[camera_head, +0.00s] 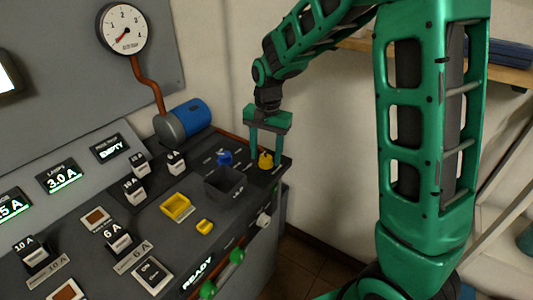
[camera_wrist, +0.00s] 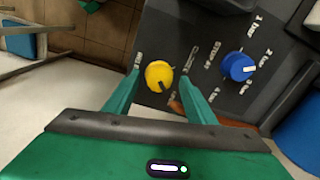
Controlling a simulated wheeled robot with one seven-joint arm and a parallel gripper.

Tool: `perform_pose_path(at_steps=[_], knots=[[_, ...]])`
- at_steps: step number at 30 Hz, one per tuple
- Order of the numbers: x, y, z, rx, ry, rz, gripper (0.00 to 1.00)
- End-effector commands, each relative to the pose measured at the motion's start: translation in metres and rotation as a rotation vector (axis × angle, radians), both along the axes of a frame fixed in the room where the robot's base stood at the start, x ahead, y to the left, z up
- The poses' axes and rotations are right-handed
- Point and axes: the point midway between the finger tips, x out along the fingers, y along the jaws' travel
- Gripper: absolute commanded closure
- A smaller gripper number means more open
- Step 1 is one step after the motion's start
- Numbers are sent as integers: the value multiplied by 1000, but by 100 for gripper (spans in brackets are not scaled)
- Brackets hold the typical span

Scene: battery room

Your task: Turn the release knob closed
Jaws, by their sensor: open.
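The yellow knob (camera_head: 266,160) sits at the far right corner of the sloped console. The yellow knob (camera_wrist: 159,76) also shows in the wrist view, with a dark mark running toward its lower edge. Small labels flank it, too blurred to read surely. My gripper (camera_head: 265,158) is open and points down over the yellow knob. In the wrist view, the fingers of my gripper (camera_wrist: 159,80) stand on either side of the knob, with a gap visible on both sides. I cannot tell how far down they reach.
A blue knob (camera_wrist: 238,66) with bar labels sits beside the yellow one. A dark open box (camera_head: 224,187) stands close in front. A blue-ended cylinder (camera_head: 186,121) and copper pipe (camera_head: 147,85) stand behind, below a round gauge (camera_head: 124,28). Free floor lies right of the console.

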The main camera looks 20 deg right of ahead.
Motion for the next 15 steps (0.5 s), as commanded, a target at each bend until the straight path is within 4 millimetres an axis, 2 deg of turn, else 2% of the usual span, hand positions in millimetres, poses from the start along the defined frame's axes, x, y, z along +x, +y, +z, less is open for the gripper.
perform_pose_path(at_steps=[8, 13, 15], knots=[[0, 0, -1, 0, 0, 0, 50], [0, 0, -1, 0, 0, 1, 90], [0, 0, -1, 1, -1, 1, 91]])
